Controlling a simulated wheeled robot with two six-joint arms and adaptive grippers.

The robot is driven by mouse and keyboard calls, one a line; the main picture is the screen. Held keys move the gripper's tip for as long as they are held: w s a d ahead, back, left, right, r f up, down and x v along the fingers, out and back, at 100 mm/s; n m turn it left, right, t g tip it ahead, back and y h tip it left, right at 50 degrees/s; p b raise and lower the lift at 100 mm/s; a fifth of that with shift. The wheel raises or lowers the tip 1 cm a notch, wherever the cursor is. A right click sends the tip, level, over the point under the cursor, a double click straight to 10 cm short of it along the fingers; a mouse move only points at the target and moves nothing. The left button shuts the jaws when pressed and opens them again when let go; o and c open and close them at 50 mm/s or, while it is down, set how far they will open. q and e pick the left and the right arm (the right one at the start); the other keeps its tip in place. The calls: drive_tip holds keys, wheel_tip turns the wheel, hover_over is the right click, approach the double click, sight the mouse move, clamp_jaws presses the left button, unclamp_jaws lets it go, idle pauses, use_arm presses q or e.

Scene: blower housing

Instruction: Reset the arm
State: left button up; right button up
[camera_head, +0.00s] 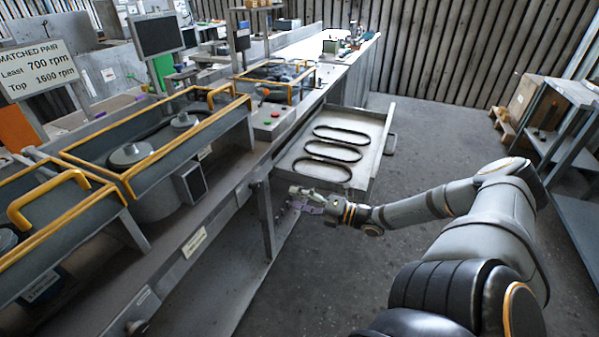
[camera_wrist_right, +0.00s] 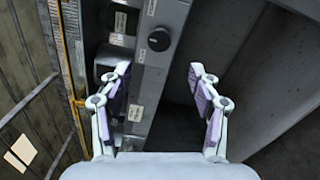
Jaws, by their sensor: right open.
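My right gripper (camera_head: 293,199) is open in the head view, at the near side of the open drawer, close to the bench front. The right wrist view shows its two fingers (camera_wrist_right: 160,76) spread wide with nothing between them. Beyond the fingers in that view is a grey panel with a black knob (camera_wrist_right: 159,39) and small labels. My right arm reaches in from the lower right of the head view. My left arm and gripper are not in view.
An open drawer (camera_head: 376,177) holds three black belts (camera_head: 333,152). Yellow-railed housings (camera_head: 85,152) line the bench at left. A control box with red and green buttons (camera_head: 271,122) stands near the drawer. A shelf (camera_head: 558,132) is at right. The floor between is clear.

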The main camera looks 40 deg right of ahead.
idle(0.4)
drive_tip(key=s+d+f+m+g+h+p, duration=0.1)
drive_tip(key=s+d+f+m+h+p, duration=0.1)
drive_tip(key=s+d+f+m+h, duration=0.35)
drive_tip(key=s+d+f+m+g+h+p, duration=0.1)
drive_tip(key=s+d+f+m+h+p, duration=0.2)
drive_tip(key=d+f, duration=0.5)
drive_tip(key=s+d+f+m+g+h+p, duration=0.15)
drive_tip(key=s+f+m+g, duration=0.25)
drive_tip(key=s+f+m, duration=0.45)
drive_tip(key=s+a+f+m+g+p, duration=0.1)
drive_tip(key=s+a+f+m+g, duration=0.15)
drive_tip(key=s+a+f, duration=0.45)
drive_tip(key=s+a+f+m+g+p, duration=0.1)
drive_tip(key=s+a+f+m+g, duration=0.15)
drive_tip(key=s+a+f, duration=0.45)
drive_tip(key=s+a+f+m+g, duration=0.1)
drive_tip(key=s+a+f, duration=0.1)
drive_tip(key=a, duration=0.3)
drive_tip(key=s+a+f+m+g+y, duration=0.1)
drive_tip(key=s+a+f+g, duration=0.1)
drive_tip(key=a, duration=0.3)
drive_tip(key=s+a+f+m+g+y+p, duration=0.1)
drive_tip(key=s+a+f, duration=0.1)
drive_tip(key=a+f, duration=0.2)
drive_tip(key=shift+s+a, duration=0.2)
drive_tip(key=shift+a, duration=0.55)
drive_tip(key=shift+c, duration=0.4)
